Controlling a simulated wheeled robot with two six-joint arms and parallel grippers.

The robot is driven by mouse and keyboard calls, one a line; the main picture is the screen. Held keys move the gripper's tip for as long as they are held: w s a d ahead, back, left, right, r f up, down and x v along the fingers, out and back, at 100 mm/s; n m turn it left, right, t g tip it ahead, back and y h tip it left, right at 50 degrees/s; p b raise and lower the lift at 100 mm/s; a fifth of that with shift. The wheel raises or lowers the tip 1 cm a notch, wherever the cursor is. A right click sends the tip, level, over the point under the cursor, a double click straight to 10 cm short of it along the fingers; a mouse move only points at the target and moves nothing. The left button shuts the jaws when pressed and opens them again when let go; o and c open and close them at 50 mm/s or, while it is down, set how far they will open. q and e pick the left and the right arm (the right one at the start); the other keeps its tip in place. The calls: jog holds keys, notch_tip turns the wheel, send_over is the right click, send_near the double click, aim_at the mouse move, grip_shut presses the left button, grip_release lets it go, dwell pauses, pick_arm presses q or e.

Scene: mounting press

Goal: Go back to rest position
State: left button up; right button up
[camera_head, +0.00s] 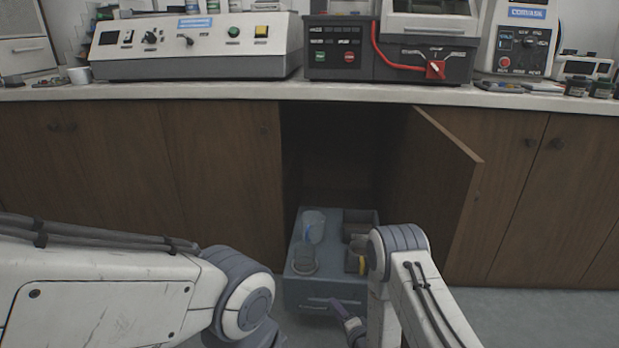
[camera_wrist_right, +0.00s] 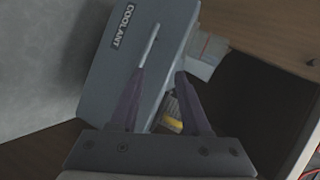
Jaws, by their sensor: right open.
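My right gripper (camera_head: 338,309) is low in front of the pulled-out grey drawer (camera_head: 325,287), and its arm comes in from the lower right. In the right wrist view the two dark fingers of this gripper (camera_wrist_right: 160,72) are apart with nothing between them. They stand in front of the drawer face marked COOLANT (camera_wrist_right: 122,30). A thin pale handle bar (camera_wrist_right: 151,42) shows just past one fingertip; I cannot tell if they touch. My left arm reaches in from the left and bends downward; its gripper is out of the picture.
The drawer holds clear containers (camera_head: 313,226) and a yellow item (camera_head: 362,265). The cabinet door (camera_head: 445,185) stands open to its right. Machines (camera_head: 195,48) line the worktop (camera_head: 180,90) above. The floor (camera_head: 540,315) at right is clear.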

jog(key=s+a+r+n+g+p, duration=0.1)
jog(key=s+a+r+n+g, duration=0.15)
jog(key=r, duration=0.45)
jog(key=s+a+r+n+g+h+p, duration=0.1)
jog(key=s+a+r+n+g, duration=0.1)
jog(key=a+r+n, duration=0.3)
jog(key=s+a+r+n+g+p, duration=0.1)
jog(key=s+r+n+g, duration=0.15)
jog(key=r, duration=0.55)
jog(key=s+d+r+n+g+h+p, duration=0.1)
jog(key=s+r+n+g, duration=0.15)
jog(key=s+r, duration=0.45)
jog(key=s+d+r+n+g+p, duration=0.1)
jog(key=s+d+r+n, duration=0.2)
jog(key=s, duration=0.8)
jog(key=s+r+n+g+h+p, duration=0.15)
jog(key=s+r+n, duration=0.3)
jog(key=s, duration=0.45)
notch_tip(320, 180, up, 38)
jog(key=g+p, duration=0.1)
jog(key=p, duration=3.6)
jog(key=shift+s+d+m, duration=0.25)
jog(key=shift+s+m, duration=0.05)
jog(key=shift+m, duration=0.1)
